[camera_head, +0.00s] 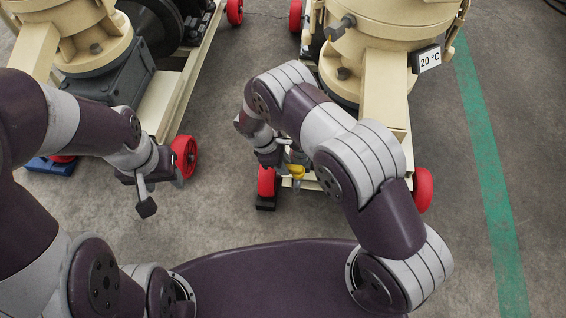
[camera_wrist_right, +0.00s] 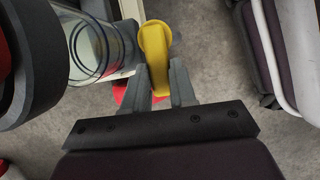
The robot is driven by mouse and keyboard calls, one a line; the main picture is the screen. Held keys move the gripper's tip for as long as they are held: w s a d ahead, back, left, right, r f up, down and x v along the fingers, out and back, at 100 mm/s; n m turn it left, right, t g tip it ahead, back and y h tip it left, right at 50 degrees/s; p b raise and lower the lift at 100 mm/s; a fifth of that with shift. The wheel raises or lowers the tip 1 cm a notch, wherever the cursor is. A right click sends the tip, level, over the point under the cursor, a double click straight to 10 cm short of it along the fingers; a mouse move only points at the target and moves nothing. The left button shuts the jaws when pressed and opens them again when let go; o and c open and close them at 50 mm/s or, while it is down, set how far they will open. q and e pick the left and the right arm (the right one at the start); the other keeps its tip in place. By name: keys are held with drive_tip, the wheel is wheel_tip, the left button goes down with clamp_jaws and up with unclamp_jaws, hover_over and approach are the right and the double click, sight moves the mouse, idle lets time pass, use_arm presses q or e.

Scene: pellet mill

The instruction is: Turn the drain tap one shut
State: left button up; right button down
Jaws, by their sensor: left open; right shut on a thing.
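The drain tap has a yellow lever handle (camera_wrist_right: 155,42), seen close up in the right wrist view. It also shows in the head view (camera_head: 297,171), low on the front of the right-hand machine. My right gripper (camera_wrist_right: 159,84) has its two fingers on either side of the handle and is shut on it. My left gripper (camera_head: 150,195) hangs open and empty over the floor, left of the tap. Whether the tap is open or shut I cannot tell.
The cream machine (camera_head: 385,75) stands on red wheels (camera_head: 423,190) with a dark chock (camera_head: 266,202) by one. A "20 °C" display (camera_head: 429,60) is on it. A second machine (camera_head: 105,75) stands left. A glass cylinder (camera_wrist_right: 100,45) is close left of the handle.

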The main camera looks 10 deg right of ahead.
drive_tip(key=c, duration=0.9)
unclamp_jaws()
drive_tip(key=p+v, duration=0.5)
drive_tip(key=v, duration=0.7)
drive_tip(key=shift+w+a+r, duration=0.15)
drive_tip(key=shift+r, duration=0.2)
